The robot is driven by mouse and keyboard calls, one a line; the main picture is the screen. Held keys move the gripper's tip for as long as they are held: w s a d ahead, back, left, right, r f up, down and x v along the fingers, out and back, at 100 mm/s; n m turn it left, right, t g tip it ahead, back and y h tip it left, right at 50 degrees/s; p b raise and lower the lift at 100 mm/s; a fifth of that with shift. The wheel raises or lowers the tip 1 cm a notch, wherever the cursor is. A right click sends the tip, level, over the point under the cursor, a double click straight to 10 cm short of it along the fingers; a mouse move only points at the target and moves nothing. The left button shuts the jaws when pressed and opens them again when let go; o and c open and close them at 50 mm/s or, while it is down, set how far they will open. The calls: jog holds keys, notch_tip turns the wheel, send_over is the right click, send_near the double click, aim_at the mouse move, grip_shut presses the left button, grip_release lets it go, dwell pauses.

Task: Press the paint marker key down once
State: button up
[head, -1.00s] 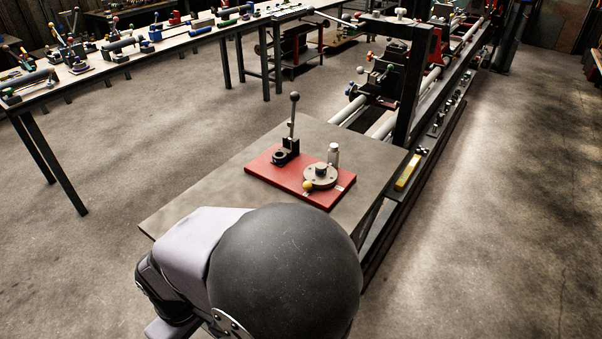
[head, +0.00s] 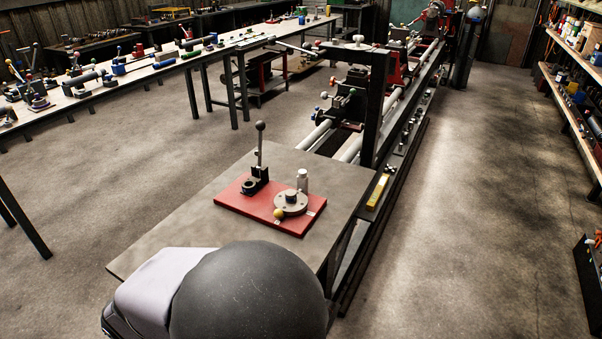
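I cannot make out with certainty which part is the paint marker key. A red plate (head: 248,213) lies on a grey table (head: 190,215) in the head view. On it stand an upright lever (head: 260,152) with a dark ball top and a black base, a round metal disc (head: 292,202) with a yellow knob (head: 279,214) at its front left, and a small pale silvery cylinder (head: 302,181) behind the disc. My gripper is not in view; only a dark rounded part and a pale link of my own body show in front of the table.
A long lathe (head: 395,105) with rails runs away behind the table. A yellow block (head: 378,191) lies on its right side. A workbench (head: 150,75) with several tools and levers stands at the left back. Shelves (head: 566,100) line the right. Open floor (head: 480,200) lies between lathe and shelves.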

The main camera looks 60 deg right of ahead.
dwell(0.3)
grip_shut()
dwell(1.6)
